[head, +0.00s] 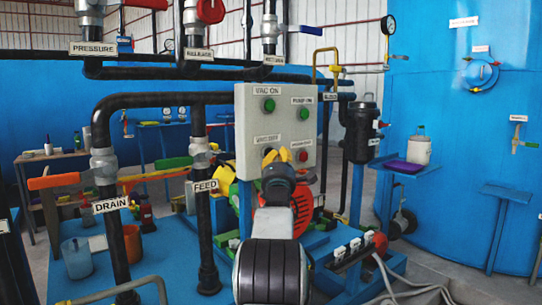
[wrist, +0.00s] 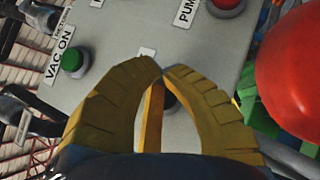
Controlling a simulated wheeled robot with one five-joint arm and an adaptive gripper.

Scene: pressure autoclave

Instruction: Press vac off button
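The grey control panel (head: 248,150) stands upright ahead of me. Its VAC OFF label (head: 266,139) is just above my gripper (head: 271,156), which hides most of the area under it. In the wrist view my gripper (wrist: 162,72) has its yellow curved fingertips together, in front of the panel (wrist: 112,38). A dark round part (wrist: 169,100) shows between the fingers; I cannot tell whether it is the VAC OFF button. The green VAC ON button (head: 269,104) is above, and shows left of the fingers in the wrist view (wrist: 73,60). Contact with the panel is unclear.
The green PUMP ON button (head: 304,113) and red PUMP OFF button (head: 303,155) are on the panel's right side. Black DRAIN and FEED pipes (head: 204,235) stand to the left. A black cylinder (head: 361,132) is to the right. A large red object (wrist: 290,60) fills the wrist view's right.

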